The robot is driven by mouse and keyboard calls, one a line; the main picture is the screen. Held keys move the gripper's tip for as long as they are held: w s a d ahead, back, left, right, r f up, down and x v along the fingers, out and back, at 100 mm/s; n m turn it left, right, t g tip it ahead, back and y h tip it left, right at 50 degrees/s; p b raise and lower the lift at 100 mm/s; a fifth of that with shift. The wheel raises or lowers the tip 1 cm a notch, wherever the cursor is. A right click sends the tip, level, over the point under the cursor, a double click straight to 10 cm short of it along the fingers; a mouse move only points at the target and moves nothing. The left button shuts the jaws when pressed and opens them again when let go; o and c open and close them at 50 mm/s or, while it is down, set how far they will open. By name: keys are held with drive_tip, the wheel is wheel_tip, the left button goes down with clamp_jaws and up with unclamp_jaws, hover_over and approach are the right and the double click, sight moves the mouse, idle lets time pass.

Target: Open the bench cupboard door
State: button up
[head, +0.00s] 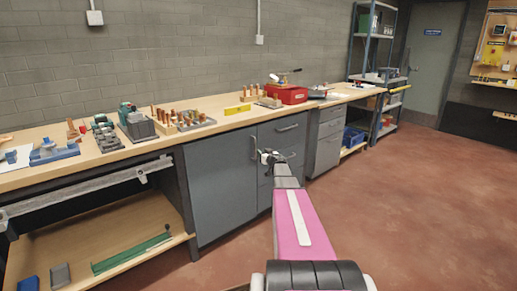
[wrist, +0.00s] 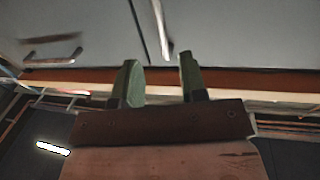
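The grey cupboard door (head: 218,178) is under the workbench, left of a drawer unit, and looks shut. Its upright bar handle (head: 254,147) is near the door's right edge. In the wrist view the pale handle (wrist: 163,30) stands beside the dark gap at the door edge. My gripper (head: 266,157) is at the handle's height, by the door's right edge. In the wrist view my gripper (wrist: 160,62) has its two fingers apart with nothing held. The handle's end shows between the fingertips in that picture; whether it lies in the grip or beyond is unclear.
Grey drawers (head: 284,140) with bar handles adjoin the door on the right. The wooden benchtop (head: 150,146) above carries tools, copper fittings and a red toolbox (head: 287,94). An open shelf (head: 100,240) is at the left. The red floor (head: 400,210) at the right is clear.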

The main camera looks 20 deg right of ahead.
sight(255, 147)
drive_tip(key=w, duration=0.3)
drive_tip(key=w+a, duration=0.1)
drive_tip(key=w, duration=0.5)
drive_tip(key=shift+w+a, duration=0.25)
drive_tip(key=shift+a, duration=0.1)
clamp_jaws()
drive_tip(key=shift+s, duration=0.1)
